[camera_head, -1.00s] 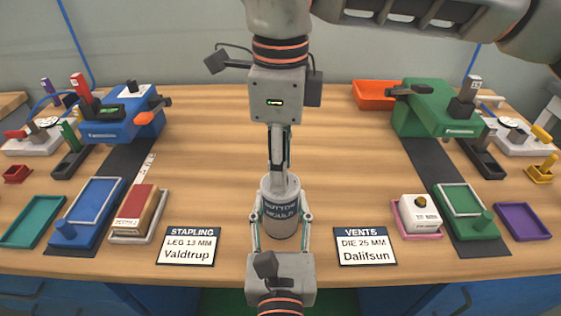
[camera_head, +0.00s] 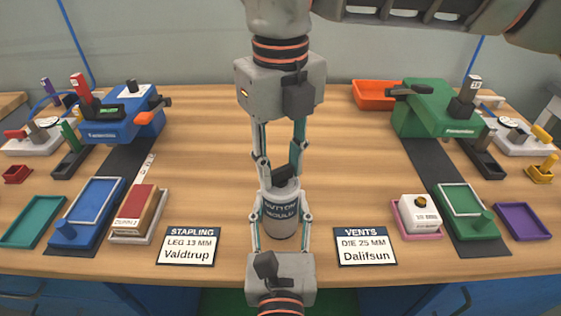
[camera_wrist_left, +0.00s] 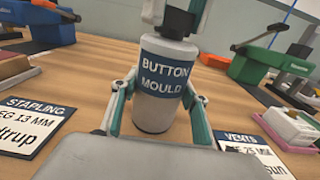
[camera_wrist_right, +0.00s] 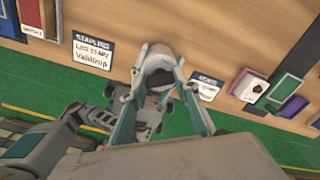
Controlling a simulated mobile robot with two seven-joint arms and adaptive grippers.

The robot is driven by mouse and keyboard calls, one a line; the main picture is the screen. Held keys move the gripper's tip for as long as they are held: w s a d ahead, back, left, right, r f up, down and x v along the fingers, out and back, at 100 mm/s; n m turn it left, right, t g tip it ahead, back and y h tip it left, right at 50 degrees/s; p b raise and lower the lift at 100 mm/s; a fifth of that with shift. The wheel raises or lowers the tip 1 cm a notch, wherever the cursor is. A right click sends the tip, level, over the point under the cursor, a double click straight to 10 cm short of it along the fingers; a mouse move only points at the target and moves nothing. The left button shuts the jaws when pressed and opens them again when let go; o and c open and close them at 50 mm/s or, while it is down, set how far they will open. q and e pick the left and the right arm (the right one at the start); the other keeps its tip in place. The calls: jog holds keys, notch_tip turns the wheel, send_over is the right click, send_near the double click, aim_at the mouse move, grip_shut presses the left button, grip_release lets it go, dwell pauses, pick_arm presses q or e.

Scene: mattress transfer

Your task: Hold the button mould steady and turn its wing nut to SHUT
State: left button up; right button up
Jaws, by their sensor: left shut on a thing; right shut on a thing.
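The button mould (camera_head: 281,222) is a grey upright cylinder with a dark blue label, standing on the bench near its front edge. My left gripper (camera_head: 281,217) comes from the front, low down, and its fingers are shut on the mould's sides. The left wrist view shows the mould's label (camera_wrist_left: 165,78) face-on. My right gripper (camera_head: 280,172) points down from above and is shut on the dark wing nut (camera_head: 286,176) on top. The right wrist view shows the mould's pale rim (camera_wrist_right: 157,62) between the right fingers. Any SHUT mark is not readable.
Cards for STAPLING (camera_head: 188,246) and VENTS (camera_head: 366,246) lie left and right of the mould. A blue press (camera_head: 115,125) and a green press (camera_head: 435,112) stand farther back. Trays and boxes line both sides. The bench middle behind the mould is clear.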

aim_at(281, 168)
pick_arm(q)
jog(key=shift+r, duration=0.1)
pick_arm(e)
jog(key=m, duration=0.6)
jog(key=shift+m, duration=0.3)
dwell(0.4)
jog(key=o, duration=1.1)
jog(key=shift+r, duration=0.1)
notch_tip(281, 168, up, 12)
